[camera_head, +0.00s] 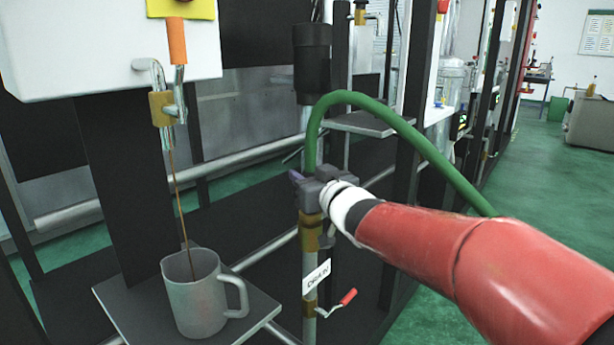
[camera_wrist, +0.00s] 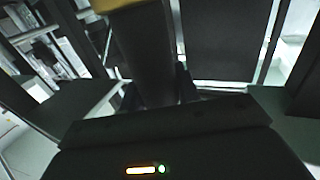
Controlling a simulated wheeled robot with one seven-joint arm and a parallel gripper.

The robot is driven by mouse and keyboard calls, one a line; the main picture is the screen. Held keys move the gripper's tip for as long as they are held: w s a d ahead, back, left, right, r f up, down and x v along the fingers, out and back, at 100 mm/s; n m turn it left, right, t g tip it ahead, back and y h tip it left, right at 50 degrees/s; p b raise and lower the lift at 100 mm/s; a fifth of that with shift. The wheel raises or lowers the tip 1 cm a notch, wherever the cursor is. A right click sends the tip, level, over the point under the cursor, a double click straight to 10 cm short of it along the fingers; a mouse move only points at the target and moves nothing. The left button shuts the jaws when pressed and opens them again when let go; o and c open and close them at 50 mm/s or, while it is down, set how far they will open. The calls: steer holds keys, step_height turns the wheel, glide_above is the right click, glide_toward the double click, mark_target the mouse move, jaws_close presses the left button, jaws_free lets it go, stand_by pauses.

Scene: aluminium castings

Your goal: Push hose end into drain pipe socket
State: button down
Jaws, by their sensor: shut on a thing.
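A green hose (camera_head: 395,122) arches up from the right and comes down into my gripper (camera_head: 308,178). My gripper is shut on the hose near its lower end, just above the brass-coloured fitting (camera_head: 311,230) on top of the upright drain pipe (camera_head: 309,262). The hose tip and the socket mouth are hidden behind the gripper, so I cannot tell whether the tip is inside or just above. In the wrist view my gripper (camera_wrist: 178,92) is dark, and the hose is not clearly made out.
A grey jug (camera_head: 194,300) stands on a small shelf (camera_head: 262,312) at lower left, with a thin brown stream falling into it from a tap (camera_head: 165,108). A red-handled valve (camera_head: 340,302) juts from the drain pipe. A black cylinder (camera_head: 312,55) stands behind. Green floor is free at right.

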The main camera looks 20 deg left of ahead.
steer(key=c, duration=0.9)
jaws_free()
steer(key=shift+c, duration=0.2)
steer(key=shift+f, duration=0.15)
steer(key=s+d+f+m+h, duration=0.2)
steer(key=s+d+h, duration=0.2)
steer(key=d, duration=0.5)
steer(key=s+d+f+m+h, duration=0.2)
steer(key=s+d+h, duration=0.1)
steer(key=d, duration=0.6)
steer(key=s+d+f+m+h, duration=0.2)
steer(key=s+d+m+h, duration=0.15)
steer(key=d, duration=0.55)
steer(key=s+d+f+g+h, duration=0.1)
steer(key=s+d+f+g, duration=0.2)
steer(key=s, duration=0.6)
steer(key=s+d+f+m+g+h+p, duration=0.1)
steer(key=s+d+f+g, duration=0.3)
steer(key=s+f, duration=0.3)
steer(key=s+d, duration=0.1)
steer(key=s, duration=0.2)
steer(key=shift+f, duration=0.15)
